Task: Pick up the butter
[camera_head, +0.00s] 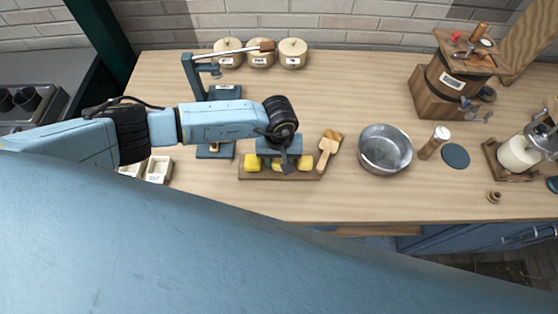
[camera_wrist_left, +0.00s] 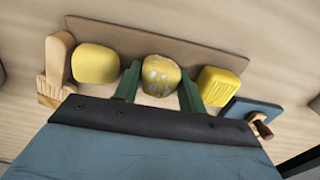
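Three yellow butter pieces lie in a row on a brown board (camera_head: 282,177). In the left wrist view, the left piece (camera_wrist_left: 96,63) is smooth and rounded, the middle piece (camera_wrist_left: 160,74) has pale speckles, and the right piece (camera_wrist_left: 219,86) is a ridged block. In the head view, two pieces show at the left (camera_head: 252,162) and right (camera_head: 306,162), while my gripper mostly covers the middle one. My left gripper (camera_wrist_left: 160,90) is open, its green fingers on either side of the speckled piece, with small gaps seeming to show. My right gripper is not in view.
A wooden paddle (camera_head: 328,148) lies right of the board, with a metal bowl (camera_head: 385,149) beyond it. A blue stand (camera_head: 195,80) is behind my left arm. Small pale boxes (camera_head: 158,170) stand left. Lidded jars (camera_head: 292,54) line the back.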

